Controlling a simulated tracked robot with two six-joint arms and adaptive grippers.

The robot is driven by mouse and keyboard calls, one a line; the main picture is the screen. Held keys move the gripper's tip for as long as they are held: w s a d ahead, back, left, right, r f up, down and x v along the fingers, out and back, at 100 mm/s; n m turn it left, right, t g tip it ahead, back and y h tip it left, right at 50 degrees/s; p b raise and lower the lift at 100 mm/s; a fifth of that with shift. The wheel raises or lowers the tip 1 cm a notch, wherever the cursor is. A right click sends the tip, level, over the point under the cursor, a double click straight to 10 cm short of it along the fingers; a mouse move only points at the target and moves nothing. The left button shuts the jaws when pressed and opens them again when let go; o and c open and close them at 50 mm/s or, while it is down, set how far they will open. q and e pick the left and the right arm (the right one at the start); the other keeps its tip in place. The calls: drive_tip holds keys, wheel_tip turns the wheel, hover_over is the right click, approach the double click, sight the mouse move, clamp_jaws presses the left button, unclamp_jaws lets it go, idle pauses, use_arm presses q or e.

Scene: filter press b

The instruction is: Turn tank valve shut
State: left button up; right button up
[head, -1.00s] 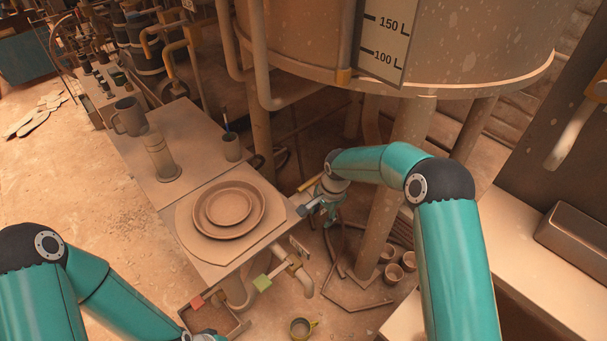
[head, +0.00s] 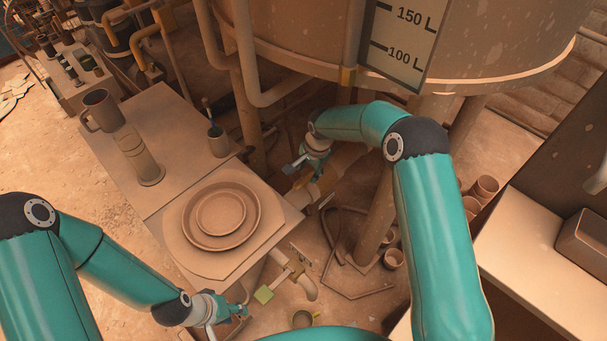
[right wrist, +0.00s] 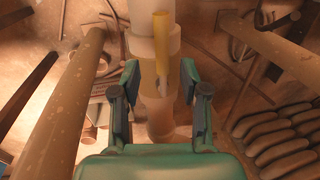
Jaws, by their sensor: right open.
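The tank (head: 480,50) stands at the top of the head view, with a pipe (head: 328,184) low beneath it. In the right wrist view a yellow valve lever (right wrist: 161,40) lies along a pale pipe (right wrist: 140,46). My right gripper (right wrist: 160,82) is open, its fingers on either side of the lever and pipe. No contact with the lever is visible. In the head view my right gripper (head: 298,166) is small beside the pipe, and its arm is bent over it. My left gripper (head: 240,312) is low, near a green tag (head: 264,294); its jaws are too small to read.
A table (head: 165,215) holds stacked round plates (head: 221,211), a cylinder (head: 140,160), a mug (head: 102,110) and a cup (head: 218,141). Pots (head: 393,258) stand on the floor by a tank leg (head: 375,225). A pale bench (head: 535,255) is at right.

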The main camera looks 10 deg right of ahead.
sight(305, 179)
drive_tip(key=shift+w+a+f, duration=0.15)
drive_tip(key=shift+f, duration=0.6)
drive_tip(key=shift+w+a+f, duration=0.15)
drive_tip(key=shift+w+f, duration=0.05)
drive_tip(key=shift+f, duration=0.6)
drive_tip(key=shift+w+a+f, duration=0.15)
drive_tip(key=shift+f, duration=0.6)
clamp_jaws()
